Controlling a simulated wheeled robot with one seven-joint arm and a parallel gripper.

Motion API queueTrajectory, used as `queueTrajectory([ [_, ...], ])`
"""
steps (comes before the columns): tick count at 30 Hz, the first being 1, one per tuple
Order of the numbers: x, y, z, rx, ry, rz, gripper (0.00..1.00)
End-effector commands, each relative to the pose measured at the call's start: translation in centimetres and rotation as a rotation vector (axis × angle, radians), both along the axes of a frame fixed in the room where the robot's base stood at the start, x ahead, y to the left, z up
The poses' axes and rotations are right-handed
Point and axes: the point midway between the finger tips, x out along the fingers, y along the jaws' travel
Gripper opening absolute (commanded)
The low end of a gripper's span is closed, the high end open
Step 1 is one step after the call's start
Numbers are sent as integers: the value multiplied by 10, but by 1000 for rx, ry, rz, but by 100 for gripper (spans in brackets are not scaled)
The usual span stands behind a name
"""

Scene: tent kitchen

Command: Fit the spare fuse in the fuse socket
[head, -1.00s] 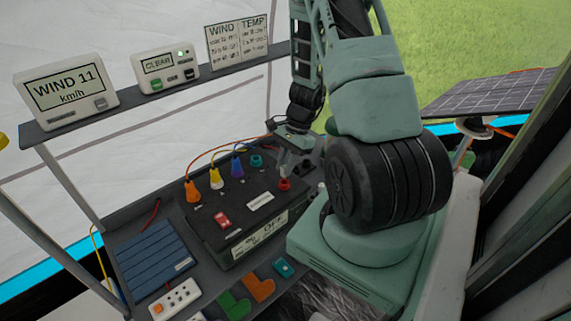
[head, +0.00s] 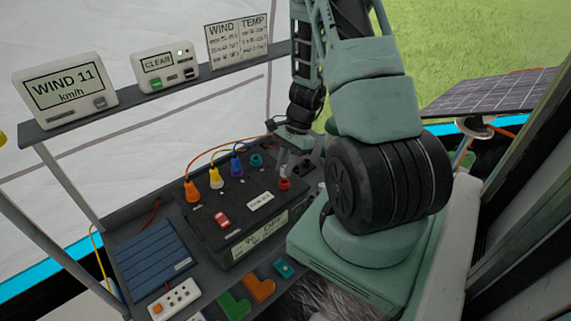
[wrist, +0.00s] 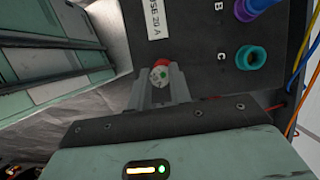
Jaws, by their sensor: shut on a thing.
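My gripper (wrist: 160,92) is shut on the spare fuse (wrist: 160,76), whose pale end with a green mark shows between the fingertips in the wrist view. The red fuse socket (wrist: 161,63) shows just beyond the fingertips, partly covered by the fuse. In the head view the red socket (head: 284,184) is at the right end of the black power box's top, with my gripper (head: 283,169) right at it. I cannot tell whether the fuse touches the socket or is inside it.
The black power box (head: 205,232) carries orange, yellow and purple plugs, an open teal socket (wrist: 251,58), a red switch (head: 222,219) and a label (wrist: 155,20). A blue panel (head: 152,262), a power strip (head: 176,298) and coloured brackets lie in front. A shelf with displays is above.

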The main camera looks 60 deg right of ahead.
Motion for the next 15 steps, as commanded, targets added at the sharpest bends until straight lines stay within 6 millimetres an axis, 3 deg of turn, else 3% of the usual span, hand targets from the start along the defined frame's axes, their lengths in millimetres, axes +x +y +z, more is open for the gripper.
queueTrajectory([
  [15,0,0,-11,0,0,0,0],
])
